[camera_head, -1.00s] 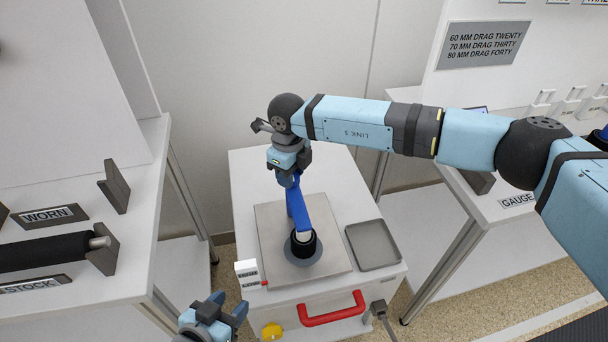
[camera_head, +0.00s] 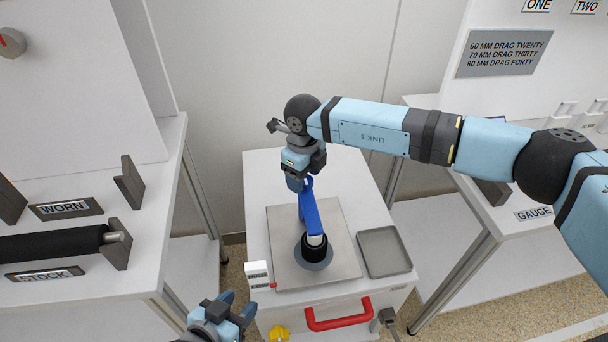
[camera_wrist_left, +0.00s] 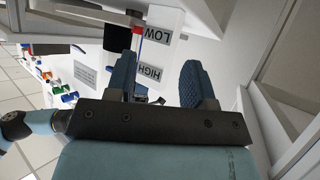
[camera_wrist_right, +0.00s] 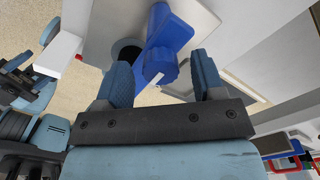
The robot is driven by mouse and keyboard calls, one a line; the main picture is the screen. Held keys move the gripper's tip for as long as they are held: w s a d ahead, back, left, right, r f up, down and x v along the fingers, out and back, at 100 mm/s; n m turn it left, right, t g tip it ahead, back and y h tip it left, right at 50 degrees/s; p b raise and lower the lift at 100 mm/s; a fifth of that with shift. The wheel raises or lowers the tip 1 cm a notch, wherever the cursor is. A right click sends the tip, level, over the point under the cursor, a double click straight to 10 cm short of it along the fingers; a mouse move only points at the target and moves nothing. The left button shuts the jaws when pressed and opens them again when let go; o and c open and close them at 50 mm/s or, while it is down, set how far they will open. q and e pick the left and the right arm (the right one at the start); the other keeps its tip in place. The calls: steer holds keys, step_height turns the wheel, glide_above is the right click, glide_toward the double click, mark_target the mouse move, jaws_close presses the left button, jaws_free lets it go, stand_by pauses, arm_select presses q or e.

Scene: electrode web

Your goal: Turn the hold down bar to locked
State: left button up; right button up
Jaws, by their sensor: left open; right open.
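The blue hold down bar (camera_head: 311,215) lies over a square metal plate (camera_head: 345,262) on a white cabinet. Its near end sits at a black round post (camera_head: 314,247), and it points to the back. It also shows in the right wrist view (camera_wrist_right: 172,34), with a blue knob (camera_wrist_right: 160,66). My right gripper (camera_head: 297,183) points down over the bar's far end, open; in its wrist view the knob appears between the fingers (camera_wrist_right: 163,82). I cannot tell whether they touch. My left gripper (camera_head: 238,306) is open and empty at the cabinet's front left. No locked marking is readable.
A white HIGH/LOW card (camera_wrist_left: 155,55) with a red pointer stands at the cabinet's front left corner. A grey tray (camera_head: 384,251) lies right of the plate. A red handle (camera_head: 338,315) and yellow knob (camera_head: 278,333) are in front. Benches flank the cabinet.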

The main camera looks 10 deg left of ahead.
arm_select(q)
steer(key=shift+a+r+p, duration=0.1)
steer(key=shift+a+p, duration=0.05)
steer(key=shift+p, duration=0.5)
arm_select(e)
step_height(320, 180, up, 13)
steer(key=shift+r, duration=0.2)
arm_select(q)
steer(key=shift+s, duration=0.15)
arm_select(e)
steer(key=shift+s+f, duration=0.1)
